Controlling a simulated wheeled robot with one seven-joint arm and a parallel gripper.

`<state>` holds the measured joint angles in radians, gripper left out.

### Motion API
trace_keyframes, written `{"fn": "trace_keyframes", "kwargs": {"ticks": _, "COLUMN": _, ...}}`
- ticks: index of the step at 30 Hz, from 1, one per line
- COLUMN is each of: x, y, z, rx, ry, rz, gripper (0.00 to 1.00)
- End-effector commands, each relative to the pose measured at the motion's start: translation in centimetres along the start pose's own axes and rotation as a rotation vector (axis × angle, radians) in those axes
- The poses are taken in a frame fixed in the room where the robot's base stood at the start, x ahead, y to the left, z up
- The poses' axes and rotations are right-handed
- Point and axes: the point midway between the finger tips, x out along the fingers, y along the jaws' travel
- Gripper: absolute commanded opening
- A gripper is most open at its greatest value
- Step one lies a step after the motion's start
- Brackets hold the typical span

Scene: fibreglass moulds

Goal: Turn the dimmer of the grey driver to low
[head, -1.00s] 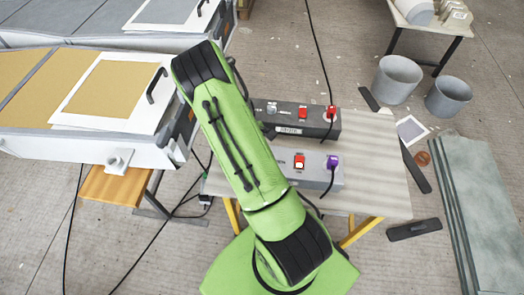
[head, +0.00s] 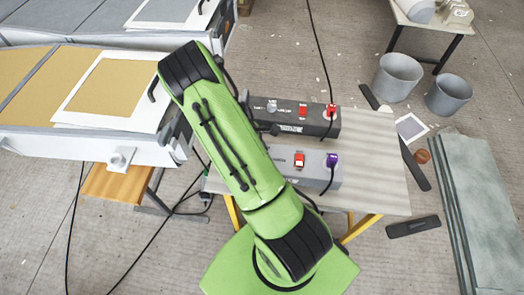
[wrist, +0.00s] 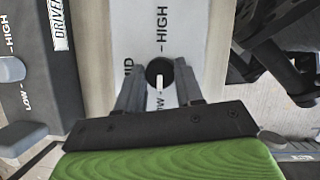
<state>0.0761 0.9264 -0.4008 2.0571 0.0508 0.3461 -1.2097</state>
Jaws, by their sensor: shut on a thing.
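The grey driver (head: 322,178) is a pale grey box on the table, with a red switch and a purple plug on top. My arm hides its dimmer end in the head view. In the wrist view its pale panel (wrist: 150,38) carries the words HIGH, MID and LOW. The dimmer knob (wrist: 154,66) is black and round with a white mark pointing down the picture, toward LOW. My gripper (wrist: 160,80) has one finger on each side of the knob and is shut on it. The fingertips are hidden from the head view by my arm.
A dark driver (head: 312,115) stands just behind the grey one; its grey knob (wrist: 11,70) shows in the wrist view. The table (head: 375,170) is clear to the right. A mould (head: 60,137) stands at left. Black cables run from the plugs.

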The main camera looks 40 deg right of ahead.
Motion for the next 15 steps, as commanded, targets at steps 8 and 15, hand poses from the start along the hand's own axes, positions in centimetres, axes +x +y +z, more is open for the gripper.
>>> {"fn": "trace_keyframes", "kwargs": {"ticks": 8, "x": 0.07, "y": -0.15, "z": -0.1, "rx": -0.003, "ry": 0.001, "rz": -0.005, "gripper": 0.47}}
{"fn": "trace_keyframes", "kwargs": {"ticks": 15, "x": 0.03, "y": -0.07, "z": -0.05, "rx": -0.001, "ry": 0.001, "rz": -0.003, "gripper": 0.61}}
